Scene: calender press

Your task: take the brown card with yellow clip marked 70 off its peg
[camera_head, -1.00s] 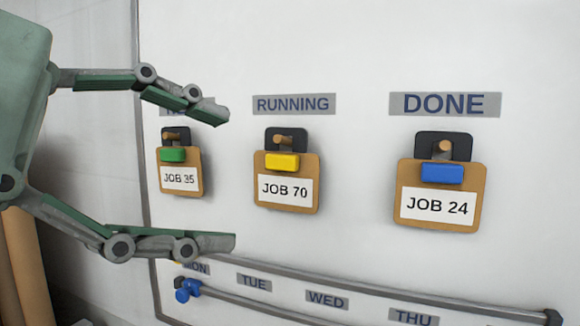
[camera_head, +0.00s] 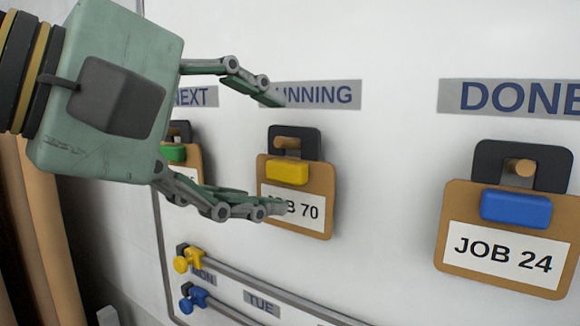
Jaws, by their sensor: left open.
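The brown card with the yellow clip (camera_head: 287,171), marked JOB 70, hangs on a wooden peg (camera_head: 287,143) under the RUNNING label. My left gripper (camera_head: 275,155) is open, with its upper finger in front of the RUNNING label and its lower finger in front of the card's lower left, hiding part of its text. The yellow clip lies in the gap between the fingertips as seen from here. I cannot tell whether a finger touches the card. My right gripper is out of view.
The JOB 24 card with a blue clip (camera_head: 516,208) hangs at right under DONE (camera_head: 515,98). The green-clip card (camera_head: 173,153) at left is partly hidden by my gripper. Below run rails with a yellow knob (camera_head: 184,261) and a blue knob (camera_head: 190,299). The board between cards is clear.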

